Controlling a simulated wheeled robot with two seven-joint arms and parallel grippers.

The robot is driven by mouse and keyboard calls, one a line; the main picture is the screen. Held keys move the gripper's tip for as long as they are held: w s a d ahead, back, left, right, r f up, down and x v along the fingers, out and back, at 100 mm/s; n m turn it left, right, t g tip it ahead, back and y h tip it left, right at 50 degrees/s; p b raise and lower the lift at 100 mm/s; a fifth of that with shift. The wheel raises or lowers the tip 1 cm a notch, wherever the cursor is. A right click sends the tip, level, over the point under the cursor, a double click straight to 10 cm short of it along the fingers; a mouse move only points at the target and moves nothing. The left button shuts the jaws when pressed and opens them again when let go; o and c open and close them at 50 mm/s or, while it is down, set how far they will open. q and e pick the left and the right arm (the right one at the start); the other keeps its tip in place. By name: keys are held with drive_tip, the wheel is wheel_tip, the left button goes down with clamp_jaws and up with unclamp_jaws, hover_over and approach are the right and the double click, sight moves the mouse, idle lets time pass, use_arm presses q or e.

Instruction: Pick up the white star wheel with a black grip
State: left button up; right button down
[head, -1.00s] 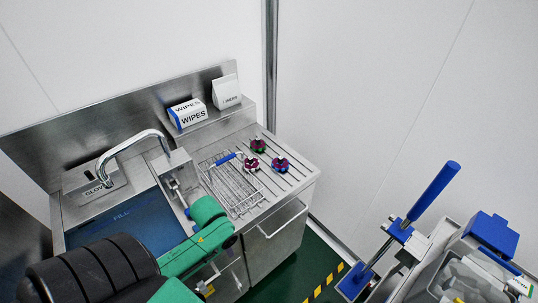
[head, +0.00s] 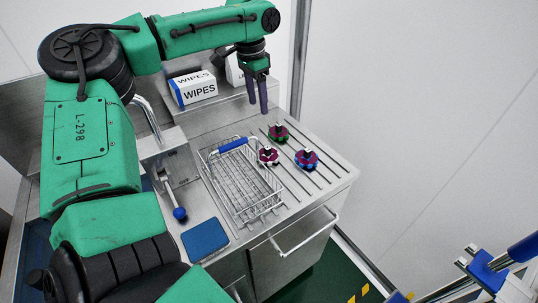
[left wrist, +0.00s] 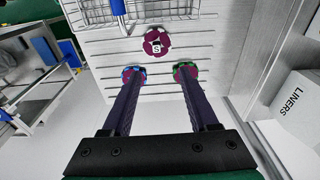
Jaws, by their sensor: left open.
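Three small star wheels stand on the slotted steel drainboard. One is maroon with a pale grip (head: 268,157), beside the wire basket; in the left wrist view it (left wrist: 157,43) shows a white square with a dark mark. One has green edges (head: 278,135), at the back; one has blue edges (head: 307,160), at the right. I cannot make out a plainly white wheel with a black grip. My left gripper (head: 258,107) is open and empty, pointing down above the back of the drainboard. In the left wrist view its fingertips (left wrist: 160,78) overlap the blue-edged (left wrist: 133,72) and green-edged (left wrist: 186,69) wheels.
A wire basket (head: 240,185) with a blue handle stands left of the wheels. A wipes box (head: 195,88) and a liners box (left wrist: 300,105) are on the back ledge. A blue-knobbed lever (head: 180,213) is left of the basket. The drainboard's right front is clear.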

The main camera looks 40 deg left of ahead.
sight(267, 147)
use_arm(q)
drive_tip(key=f, duration=0.5)
drive_tip(key=w+d+f, duration=0.1)
drive_tip(key=f, duration=0.4)
drive_tip(key=w+f+p, duration=0.1)
drive_tip(key=f, duration=0.5)
drive_tip(key=shift+d, duration=0.15)
drive_tip(key=shift+w+f, duration=0.1)
drive_tip(key=shift+f, duration=0.3)
clamp_jaws()
use_arm(e)
drive_tip(key=shift+s+d+f, duration=0.15)
drive_tip(key=shift+s+f, duration=0.15)
drive_tip(key=shift+f, duration=0.3)
